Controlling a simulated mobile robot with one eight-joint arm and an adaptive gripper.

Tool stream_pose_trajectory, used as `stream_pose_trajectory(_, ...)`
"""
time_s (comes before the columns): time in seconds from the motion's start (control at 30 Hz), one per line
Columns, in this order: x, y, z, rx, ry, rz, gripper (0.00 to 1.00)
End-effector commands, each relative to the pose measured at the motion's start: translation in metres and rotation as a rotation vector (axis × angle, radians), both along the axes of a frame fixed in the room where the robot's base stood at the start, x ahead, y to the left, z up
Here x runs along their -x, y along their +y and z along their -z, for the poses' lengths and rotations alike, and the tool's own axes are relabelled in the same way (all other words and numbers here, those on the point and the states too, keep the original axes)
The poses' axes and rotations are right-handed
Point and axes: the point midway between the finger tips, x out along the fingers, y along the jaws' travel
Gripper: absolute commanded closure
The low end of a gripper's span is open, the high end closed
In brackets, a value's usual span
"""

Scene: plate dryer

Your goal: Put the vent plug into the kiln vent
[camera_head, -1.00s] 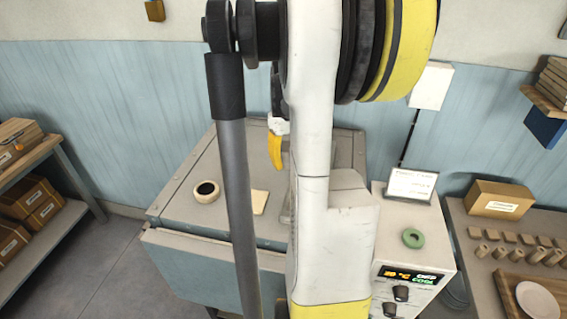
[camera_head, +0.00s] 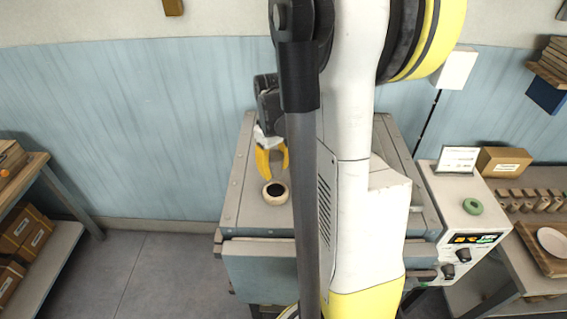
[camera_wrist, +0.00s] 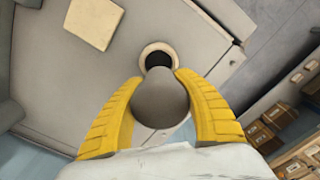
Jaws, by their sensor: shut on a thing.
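The kiln vent (camera_head: 275,200) is a cream ring around a dark hole on the kiln's grey top (camera_head: 248,213). It also shows in the wrist view (camera_wrist: 158,46). My gripper (camera_head: 272,166) has yellow fingers and is just above and behind the vent in the head view. In the wrist view, the fingers (camera_wrist: 160,82) are shut on the vent plug (camera_wrist: 160,98), a rounded grey piece. The plug overlaps the near part of the vent ring there, and the dark hole shows just beyond it. The plug's lower end is hidden, so I cannot tell its height above the hole.
A cream square pad (camera_wrist: 93,22) lies on the kiln top. A shelf (camera_head: 50,245) with boxes is at the left. My arm hides the middle of the kiln.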

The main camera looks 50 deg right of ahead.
Motion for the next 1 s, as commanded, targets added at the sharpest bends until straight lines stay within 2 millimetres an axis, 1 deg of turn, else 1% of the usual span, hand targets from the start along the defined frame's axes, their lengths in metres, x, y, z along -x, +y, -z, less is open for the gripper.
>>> stream_pose_trajectory(0.27,0.0,0.0,0.01,0.0,0.0,0.0,0.99)
stream_pose_trajectory(1.0,0.0,0.0,0.058,0.0,0.0,0.001,0.99)
